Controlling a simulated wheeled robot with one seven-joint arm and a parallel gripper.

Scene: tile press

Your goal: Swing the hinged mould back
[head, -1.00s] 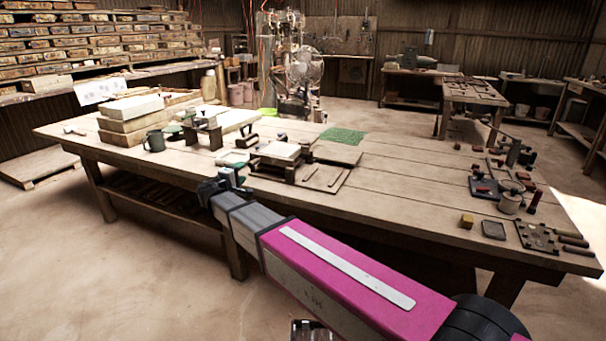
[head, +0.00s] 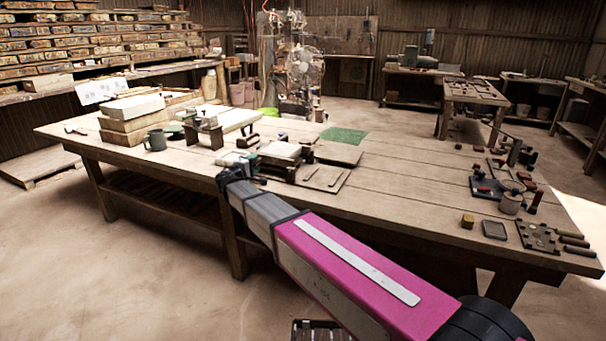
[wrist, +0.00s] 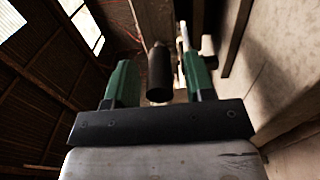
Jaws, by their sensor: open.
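The hinged mould (head: 281,150), a dark frame with a white slab on top, stands near the front edge of the long wooden table. My gripper (head: 248,162) is at its left side in the head view, partly covering what lies there. In the wrist view my gripper (wrist: 158,68) is open, its two green fingers standing apart. A dark round handle (wrist: 158,74) lies between the fingers, with a gap visible on both sides. I cannot tell for sure that this handle belongs to the mould.
A flat board with thin tools (head: 324,178) lies right of the mould. Pots and small tools crowd the table's right end. The table middle (head: 410,180) is largely clear.

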